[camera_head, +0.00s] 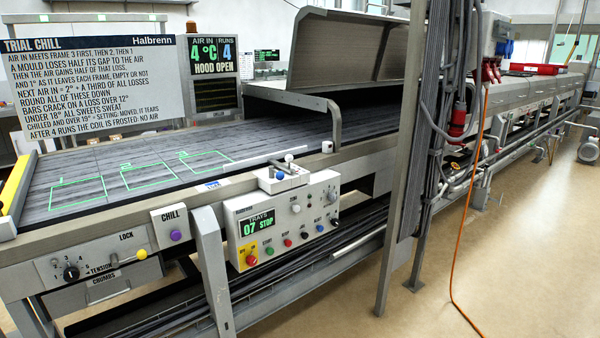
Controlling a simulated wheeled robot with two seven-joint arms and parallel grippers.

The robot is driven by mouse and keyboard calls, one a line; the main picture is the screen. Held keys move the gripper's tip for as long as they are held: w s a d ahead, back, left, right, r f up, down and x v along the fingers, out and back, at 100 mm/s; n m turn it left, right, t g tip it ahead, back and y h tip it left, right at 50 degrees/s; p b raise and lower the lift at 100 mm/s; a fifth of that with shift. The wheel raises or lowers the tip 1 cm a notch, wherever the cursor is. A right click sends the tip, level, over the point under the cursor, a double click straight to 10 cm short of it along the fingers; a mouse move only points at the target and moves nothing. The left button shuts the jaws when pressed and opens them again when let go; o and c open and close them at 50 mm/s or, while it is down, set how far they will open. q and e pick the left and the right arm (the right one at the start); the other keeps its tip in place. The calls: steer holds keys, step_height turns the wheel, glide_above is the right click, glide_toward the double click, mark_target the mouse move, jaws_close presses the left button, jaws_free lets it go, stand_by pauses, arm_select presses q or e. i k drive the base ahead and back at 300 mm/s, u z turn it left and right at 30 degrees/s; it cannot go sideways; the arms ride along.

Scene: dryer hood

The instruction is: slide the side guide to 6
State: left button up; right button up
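A pale narrow rail (250,162) runs along the near edge of the dark conveyor belt (130,150); it looks like the side guide. A white knob (289,158) stands at its right end, above a grey block (284,179) with a small blue knob (280,175). I cannot read a guide scale or its setting. A black tension dial (71,272) with small numbers around it is on the front panel at the lower left, and a yellow-knobbed lock lever (141,254) is beside it. Neither of my grippers is in view.
A control box (285,220) reads "TRAYS 07 STOP". The raised hood (350,50) stands over the belt; a display (211,60) reads "HOOD OPEN". A purple chill knob (175,235) is on the front. A grey post with cables (405,150) stands right. Floor (520,250) is mostly clear.

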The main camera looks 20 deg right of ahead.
mark_target(272, 159)
steer(key=z, duration=0.75)
steer(key=i, duration=1.4)
steer(key=u, duration=0.5)
